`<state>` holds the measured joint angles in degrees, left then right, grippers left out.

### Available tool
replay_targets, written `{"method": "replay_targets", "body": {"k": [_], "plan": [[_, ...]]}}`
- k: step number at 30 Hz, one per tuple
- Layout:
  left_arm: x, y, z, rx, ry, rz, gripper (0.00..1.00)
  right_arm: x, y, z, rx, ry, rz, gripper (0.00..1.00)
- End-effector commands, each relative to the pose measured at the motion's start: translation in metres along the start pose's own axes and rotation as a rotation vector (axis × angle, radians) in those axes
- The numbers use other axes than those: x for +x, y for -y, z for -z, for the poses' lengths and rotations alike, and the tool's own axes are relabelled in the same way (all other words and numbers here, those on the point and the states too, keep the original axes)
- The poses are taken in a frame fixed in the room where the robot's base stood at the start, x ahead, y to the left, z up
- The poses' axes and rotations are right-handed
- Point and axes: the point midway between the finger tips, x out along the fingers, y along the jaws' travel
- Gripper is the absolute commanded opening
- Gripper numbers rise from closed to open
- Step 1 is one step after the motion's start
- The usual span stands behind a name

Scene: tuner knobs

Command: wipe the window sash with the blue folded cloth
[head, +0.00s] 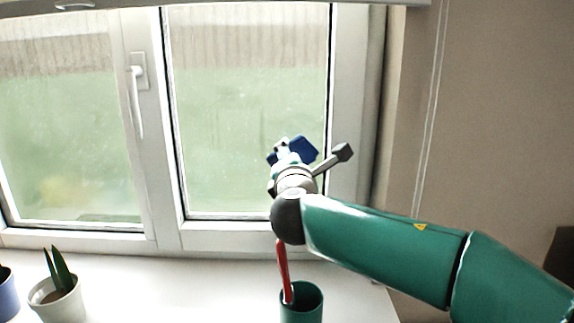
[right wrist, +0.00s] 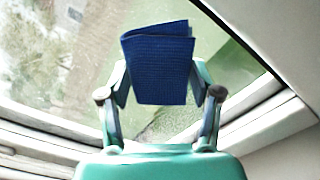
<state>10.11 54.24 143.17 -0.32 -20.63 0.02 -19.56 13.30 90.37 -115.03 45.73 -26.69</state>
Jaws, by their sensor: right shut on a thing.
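The blue folded cloth (right wrist: 158,65) is held between the fingers of my right gripper (right wrist: 160,88), which is shut on it. In the head view, the cloth (head: 303,148) shows partly behind my right gripper (head: 287,150), in front of the lower right part of the right pane. The window sash (head: 245,230) is a white frame around the glass. I cannot tell whether the cloth touches the glass. My left gripper is not in view.
A green cup (head: 302,305) with a red-handled item (head: 283,270) stands on the white sill (head: 180,285) below my right arm. A potted plant (head: 57,290) and a blue pot (head: 7,292) stand at left. A window handle (head: 136,95) sticks out. The middle of the sill is clear.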

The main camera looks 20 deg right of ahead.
Motion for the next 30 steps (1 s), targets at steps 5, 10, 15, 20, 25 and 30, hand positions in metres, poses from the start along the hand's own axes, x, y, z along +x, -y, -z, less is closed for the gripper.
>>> {"method": "replay_targets", "body": {"k": [5,10,15,20,25,30], "plan": [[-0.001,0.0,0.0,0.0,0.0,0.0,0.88,0.001,-0.005,0.003,0.0,0.002,-0.004,0.34],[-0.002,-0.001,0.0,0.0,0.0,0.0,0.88,0.0,-0.014,0.015,-0.001,0.001,-0.004,0.34],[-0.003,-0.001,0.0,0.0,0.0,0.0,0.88,-0.001,-0.022,0.028,-0.001,-0.001,-0.004,0.34],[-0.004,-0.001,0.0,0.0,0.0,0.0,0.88,-0.001,-0.025,0.033,-0.001,0.0,-0.003,0.34],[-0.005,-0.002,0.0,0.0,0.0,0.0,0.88,-0.002,-0.029,0.038,-0.002,-0.001,-0.004,0.34],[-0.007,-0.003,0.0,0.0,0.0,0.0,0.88,-0.002,-0.038,0.05,-0.001,0.0,-0.004,0.34]]}}
